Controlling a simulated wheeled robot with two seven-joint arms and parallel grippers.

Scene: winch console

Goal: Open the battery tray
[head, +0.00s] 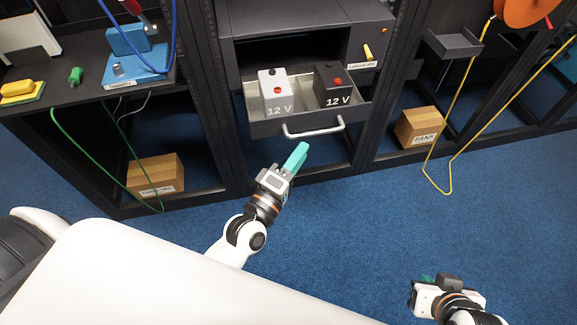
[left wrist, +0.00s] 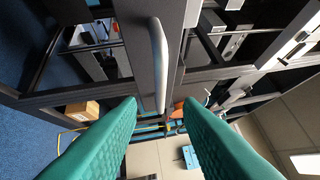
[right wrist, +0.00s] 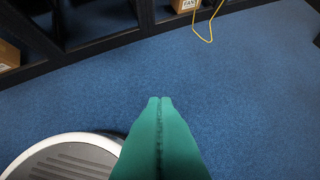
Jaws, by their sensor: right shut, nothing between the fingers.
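The battery tray (head: 262,127) is a dark drawer with light inner walls, and it stands pulled out of the console. A white 12 V battery (head: 273,92) and a black 12 V battery (head: 333,86) sit in it. Its silver bar handle (head: 313,131) is on the front. My left gripper (head: 301,150), with teal fingers, is just in front of and below the handle. In the left wrist view its fingers (left wrist: 160,108) are spread apart, with the handle (left wrist: 158,58) ahead between the tips. My right gripper (head: 426,279) is over the floor, its fingers (right wrist: 160,100) shut and empty.
A shelf at the left holds a blue device (head: 133,65) and a yellow item (head: 18,88). Cardboard boxes stand low at left (head: 156,174) and right (head: 418,127). A yellow cable (head: 447,150) hangs to the floor at right. Blue floor before the console is clear.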

